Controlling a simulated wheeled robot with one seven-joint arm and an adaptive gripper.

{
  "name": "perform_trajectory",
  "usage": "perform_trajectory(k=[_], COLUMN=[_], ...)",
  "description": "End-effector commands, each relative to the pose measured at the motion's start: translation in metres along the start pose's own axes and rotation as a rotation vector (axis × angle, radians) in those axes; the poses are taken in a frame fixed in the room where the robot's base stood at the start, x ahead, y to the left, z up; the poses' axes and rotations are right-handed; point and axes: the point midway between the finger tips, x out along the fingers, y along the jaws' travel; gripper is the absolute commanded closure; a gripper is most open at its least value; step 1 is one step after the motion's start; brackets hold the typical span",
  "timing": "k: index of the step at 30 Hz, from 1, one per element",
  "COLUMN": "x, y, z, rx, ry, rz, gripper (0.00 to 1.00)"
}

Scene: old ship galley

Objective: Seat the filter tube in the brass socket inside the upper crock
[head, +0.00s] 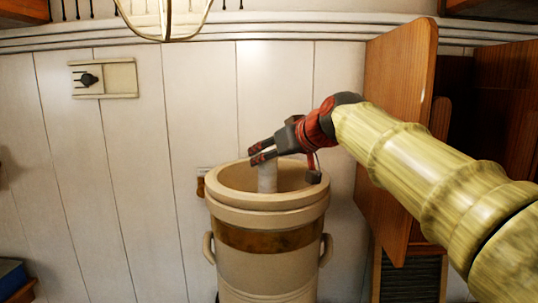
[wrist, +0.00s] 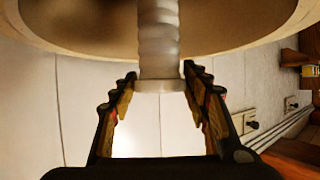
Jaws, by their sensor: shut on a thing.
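The filter tube (head: 267,180) is pale, whitish and ribbed. In the head view it stands about upright within the mouth of the upper crock (head: 270,200), below my gripper (head: 262,153). In the wrist view the tube (wrist: 158,40) extends away from the fingers, with a flat collar at its near end between the fingertips. My gripper (wrist: 160,82) is shut on this end of the tube. The tan crock rim (wrist: 75,45) curves behind the tube. The brass socket is hidden inside the crock, and I cannot tell whether the tube's lower end touches it.
The crock has side handles and a brown band (head: 265,238). A wooden panel (head: 400,120) stands close on the right. White plank wall (head: 120,160) lies behind, with a switch plate (head: 103,79). A lamp (head: 165,15) hangs at the top.

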Motion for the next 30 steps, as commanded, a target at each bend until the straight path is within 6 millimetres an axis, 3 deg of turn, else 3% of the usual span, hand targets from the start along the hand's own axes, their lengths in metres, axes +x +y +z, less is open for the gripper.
perform_trajectory(k=[30], x=[0.007], y=[0.000], z=[0.016], rx=[-0.001], ry=[0.003], rz=[0.001], gripper=[0.84])
